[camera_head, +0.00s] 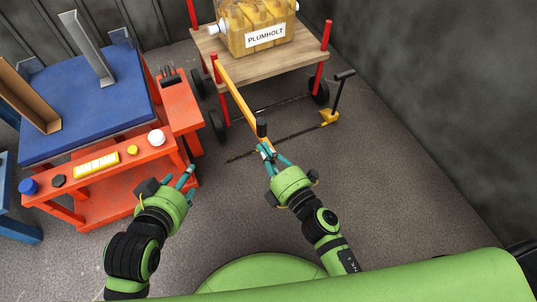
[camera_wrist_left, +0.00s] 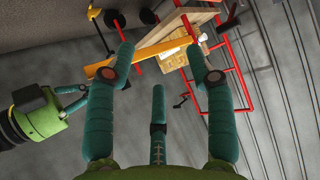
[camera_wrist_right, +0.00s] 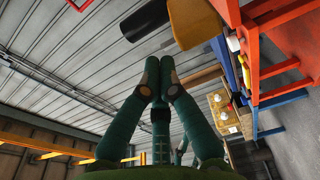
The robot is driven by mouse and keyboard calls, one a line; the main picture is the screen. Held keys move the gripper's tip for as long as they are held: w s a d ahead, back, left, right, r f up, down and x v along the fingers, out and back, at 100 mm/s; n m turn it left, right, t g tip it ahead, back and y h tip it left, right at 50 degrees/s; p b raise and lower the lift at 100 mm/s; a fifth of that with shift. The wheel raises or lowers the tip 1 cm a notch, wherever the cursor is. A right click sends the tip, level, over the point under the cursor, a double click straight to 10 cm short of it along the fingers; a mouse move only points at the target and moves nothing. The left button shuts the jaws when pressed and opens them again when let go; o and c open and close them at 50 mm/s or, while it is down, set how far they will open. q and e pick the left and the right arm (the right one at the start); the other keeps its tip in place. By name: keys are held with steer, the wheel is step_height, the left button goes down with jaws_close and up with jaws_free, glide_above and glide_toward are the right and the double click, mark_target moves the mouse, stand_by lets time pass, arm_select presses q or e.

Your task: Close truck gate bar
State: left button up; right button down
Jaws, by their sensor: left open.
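The truck (camera_head: 285,62) is a wooden-decked cart with red corner posts. Its yellow gate bar (camera_head: 238,95) slants from a front red post toward me, with a black handle (camera_head: 262,128) near its free end. The bar also shows in the left wrist view (camera_wrist_left: 150,50). My right gripper (camera_head: 266,152) is at the bar's free end, just below the handle. In the right wrist view its fingertips (camera_wrist_right: 159,63) are together; I see nothing clearly between them. My left gripper (camera_head: 188,177) is open and empty, left of the bar; its spread fingers (camera_wrist_left: 160,62) show in its wrist view.
A yellow jerry can (camera_head: 258,25) labelled PLUMHOLT stands on the truck. An orange workbench (camera_head: 160,180) with a blue top (camera_head: 85,100) is at left. A black-handled lever (camera_head: 336,100) stands right of the truck. Floor at right is clear.

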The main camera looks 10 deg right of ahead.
arm_select(q)
steer(key=shift+w+d+r+t+h, duration=0.35)
steer(key=shift+w+r+t, duration=0.25)
steer(key=shift+r, duration=0.2)
arm_select(e)
steer(key=x, duration=0.6)
steer(key=shift+w, duration=0.2)
